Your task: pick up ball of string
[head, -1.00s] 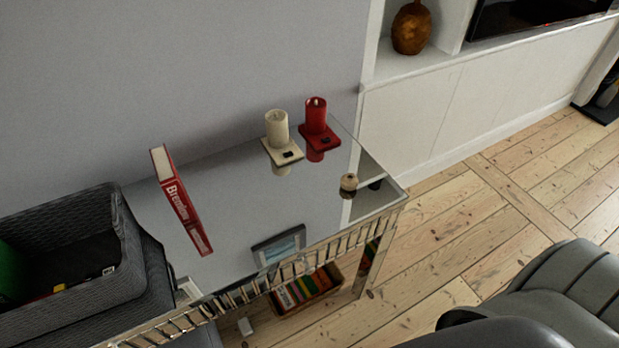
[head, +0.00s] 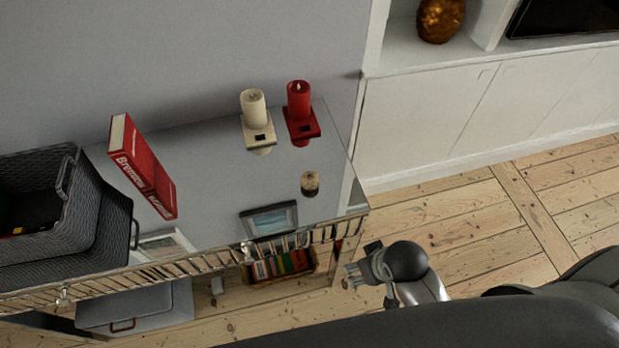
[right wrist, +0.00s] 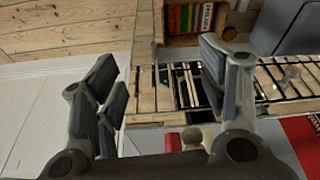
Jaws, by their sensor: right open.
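The ball of string (head: 310,182) is a small beige ball on the mirrored tabletop (head: 215,185), near its right end. In the right wrist view a small tan round shape, probably the same ball, shows low between the fingers, partly hidden. My right gripper (head: 358,266) is open and empty, just off the table's front right corner, apart from the ball. Its spread fingers also show in the right wrist view (right wrist: 160,78), with the table's railed edge behind them. My left gripper is not in view.
A cream candle (head: 254,110) and a red candle (head: 300,105) stand behind the ball. A red book (head: 143,165) and grey basket (head: 45,215) are at the left. A picture frame (head: 269,220) lies near the front rail. Floor (head: 470,225) right of the table is clear.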

